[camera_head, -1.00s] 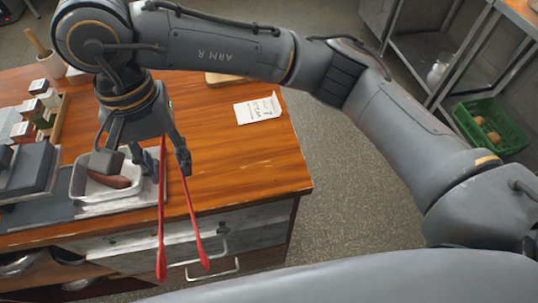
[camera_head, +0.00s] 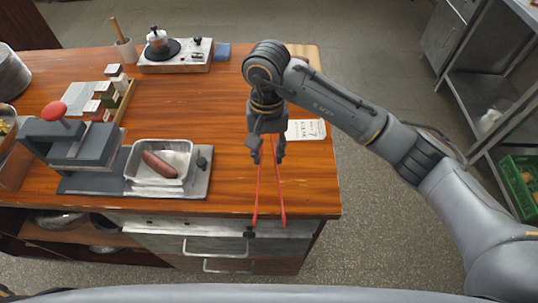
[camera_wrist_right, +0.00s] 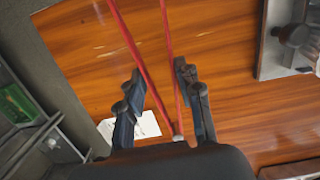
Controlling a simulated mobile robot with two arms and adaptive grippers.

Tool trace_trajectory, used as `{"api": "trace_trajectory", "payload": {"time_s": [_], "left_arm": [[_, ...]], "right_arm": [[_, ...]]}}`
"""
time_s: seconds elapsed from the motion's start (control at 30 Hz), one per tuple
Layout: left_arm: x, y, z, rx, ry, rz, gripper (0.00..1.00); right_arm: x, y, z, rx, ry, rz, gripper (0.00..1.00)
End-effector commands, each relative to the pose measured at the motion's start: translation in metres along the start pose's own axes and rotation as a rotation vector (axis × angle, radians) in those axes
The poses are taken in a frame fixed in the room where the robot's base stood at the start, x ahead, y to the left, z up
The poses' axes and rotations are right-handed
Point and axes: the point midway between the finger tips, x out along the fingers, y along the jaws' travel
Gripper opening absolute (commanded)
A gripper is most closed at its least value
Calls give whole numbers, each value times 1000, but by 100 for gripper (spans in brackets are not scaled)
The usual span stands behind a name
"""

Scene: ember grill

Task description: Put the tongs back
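The red tongs (camera_head: 257,195) hang from my right gripper (camera_head: 267,154) with their two arms spread apart and pointing down toward the counter's front edge. A small black piece (camera_head: 249,232) sits at the counter's front edge, just below the left tip. My left gripper is out of view.
Left of the tongs, a metal tray (camera_head: 185,178) holds a sausage (camera_head: 158,164), beside a grey press (camera_head: 75,145) with a red knob. A burner (camera_head: 175,55) stands at the back.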

Motion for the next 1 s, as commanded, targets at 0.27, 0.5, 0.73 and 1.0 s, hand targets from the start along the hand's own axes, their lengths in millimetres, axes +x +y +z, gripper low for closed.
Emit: {"api": "trace_trajectory", "payload": {"time_s": [0.27, 0.5, 0.73, 1.0], "left_arm": [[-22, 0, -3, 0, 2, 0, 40], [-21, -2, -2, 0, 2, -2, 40], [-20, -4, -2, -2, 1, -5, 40], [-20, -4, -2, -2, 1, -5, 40]], "right_arm": [[30, 3, -5, 2, -4, -1, 31], [34, 3, -7, 0, 0, 0, 31], [35, 3, -6, 0, -1, 0, 58], [35, 3, -6, 0, -1, 0, 58]]}}
